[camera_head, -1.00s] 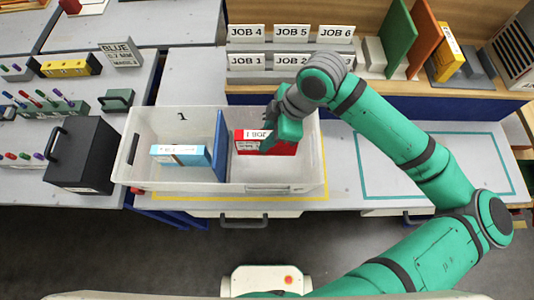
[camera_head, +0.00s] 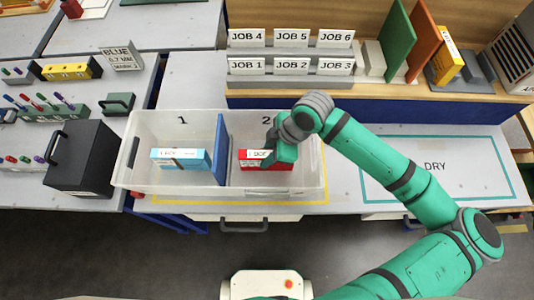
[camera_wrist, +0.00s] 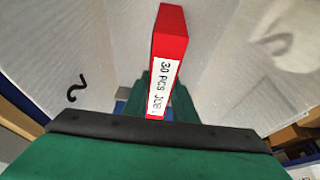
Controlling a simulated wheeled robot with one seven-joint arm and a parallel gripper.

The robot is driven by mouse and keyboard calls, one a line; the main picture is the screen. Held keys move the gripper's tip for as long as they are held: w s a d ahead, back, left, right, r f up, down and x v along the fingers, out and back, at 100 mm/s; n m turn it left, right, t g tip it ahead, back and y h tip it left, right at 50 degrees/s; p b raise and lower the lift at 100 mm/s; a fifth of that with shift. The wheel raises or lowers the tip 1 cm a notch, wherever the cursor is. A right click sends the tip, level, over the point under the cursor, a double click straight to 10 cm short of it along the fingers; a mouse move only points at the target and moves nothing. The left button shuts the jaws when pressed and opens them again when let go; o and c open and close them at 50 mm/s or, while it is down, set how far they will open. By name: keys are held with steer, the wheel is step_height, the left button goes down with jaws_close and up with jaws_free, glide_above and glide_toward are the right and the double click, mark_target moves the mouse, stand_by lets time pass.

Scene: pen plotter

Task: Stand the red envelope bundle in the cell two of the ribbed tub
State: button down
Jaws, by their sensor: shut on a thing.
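The red envelope bundle (camera_head: 277,165) is in the right compartment of the clear tub (camera_head: 318,189), under the number 2 on the back wall. It stands on edge, with a white label on its top edge. My gripper (camera_head: 270,158) reaches down into that compartment and is shut on the bundle. In the wrist view the red bundle (camera_wrist: 167,38) rises between the green fingers, its label reading "30 PCS JOB". Whether its lower edge touches the tub floor is hard to tell. A blue divider (camera_head: 220,150) separates the two compartments.
A light-blue bundle (camera_head: 181,159) stands in compartment 1. A black box with a handle (camera_head: 82,156) is left of the tub. Behind are JOB card racks (camera_head: 290,78) on a shelf. The outlined DRY area (camera_head: 430,180) at right is empty.

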steer(key=c, duration=1.4)
jaws_free()
steer(key=shift+f, duration=0.15)
steer(key=shift+c, duration=0.2)
steer(key=shift+w+d+r, duration=0.1)
steer(key=shift+w+r, duration=0.05)
steer(key=shift+r, duration=0.25)
steer(key=v, duration=1.1)
steer(key=shift+s+d+r, duration=0.15)
steer(key=shift+s+r, duration=0.05)
